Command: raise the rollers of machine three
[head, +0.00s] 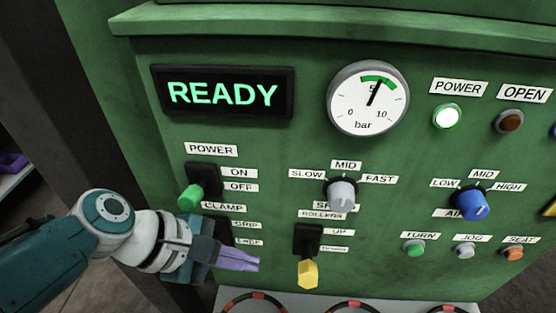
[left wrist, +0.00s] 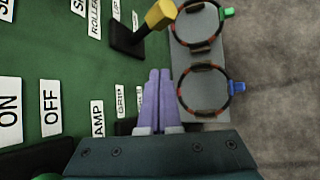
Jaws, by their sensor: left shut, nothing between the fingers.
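The rollers switch has a black base (head: 307,240) and a yellow handle (head: 308,273) that hangs down, below the "UP" label. The lower label beside it is too small to read surely. In the left wrist view the yellow handle (left wrist: 160,15) sticks out from the panel beyond my fingertips. My left gripper (head: 257,264) is shut and empty, left of the yellow handle and apart from it. Its purple fingers (left wrist: 158,72) lie in front of the clamp switch and hide most of it. My right gripper is not in view.
The green panel (head: 130,130) shows "READY" on its display (head: 222,94). The green-handled power switch (head: 190,196) is just above my left wrist. A grey speed knob (head: 342,194) sits above the rollers switch. Ringed sleeves (head: 352,306) lie on a grey ledge (left wrist: 207,60) below.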

